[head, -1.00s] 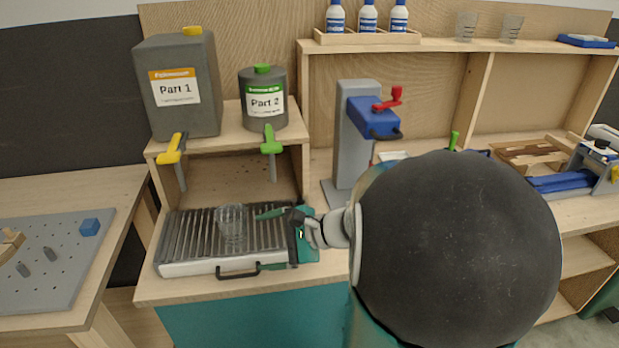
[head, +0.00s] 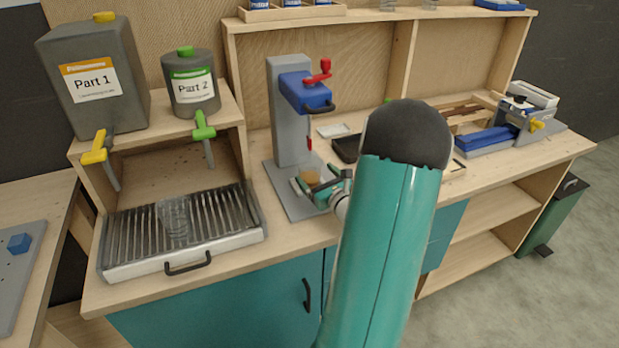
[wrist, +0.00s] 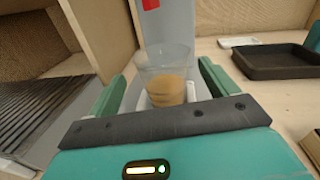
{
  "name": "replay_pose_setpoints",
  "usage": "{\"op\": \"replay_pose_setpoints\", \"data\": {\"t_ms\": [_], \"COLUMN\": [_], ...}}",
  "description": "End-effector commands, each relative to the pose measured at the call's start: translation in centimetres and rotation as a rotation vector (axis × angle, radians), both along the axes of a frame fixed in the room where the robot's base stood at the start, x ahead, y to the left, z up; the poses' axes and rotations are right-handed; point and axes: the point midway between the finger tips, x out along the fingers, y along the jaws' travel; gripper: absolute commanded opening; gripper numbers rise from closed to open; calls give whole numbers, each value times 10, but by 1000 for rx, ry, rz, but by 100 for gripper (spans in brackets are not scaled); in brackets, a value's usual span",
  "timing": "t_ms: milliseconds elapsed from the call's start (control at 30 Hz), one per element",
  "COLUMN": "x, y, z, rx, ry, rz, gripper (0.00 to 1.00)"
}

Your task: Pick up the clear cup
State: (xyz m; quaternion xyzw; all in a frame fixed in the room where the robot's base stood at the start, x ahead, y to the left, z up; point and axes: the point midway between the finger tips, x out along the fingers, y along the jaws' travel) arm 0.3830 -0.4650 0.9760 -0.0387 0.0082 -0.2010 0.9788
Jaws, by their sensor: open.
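One clear cup (head: 310,176) with a tan filling stands upright on the grey base of the press with the red crank. It also shows in the wrist view (wrist: 166,76), between and just beyond my fingers. My gripper (head: 320,188) is open around the near side of this cup, with one finger on each side. I cannot tell whether the fingers touch it. A second clear cup (head: 174,220), seemingly empty, stands on the ribbed drip tray (head: 240,238) at the left.
The grey press column (head: 287,110) rises close behind the filled cup, with its blue head (head: 304,92) above. A dark tray (head: 347,148) lies to the right. The Part 1 container (head: 98,78) and Part 2 container (head: 190,84) stand on a shelf over the drip tray.

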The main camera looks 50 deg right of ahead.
Motion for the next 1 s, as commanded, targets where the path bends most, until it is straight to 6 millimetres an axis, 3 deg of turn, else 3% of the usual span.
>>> {"op": "replay_pose_setpoints", "data": {"t_ms": [500,767,1000], "x": [52,56,56], "y": [-27,-28,-28], "z": [-1,-1,-1], "rx": [0,0,0], "ry": [-1,0,0], "rz": [0,0,0], "gripper": [85,85,47]}}
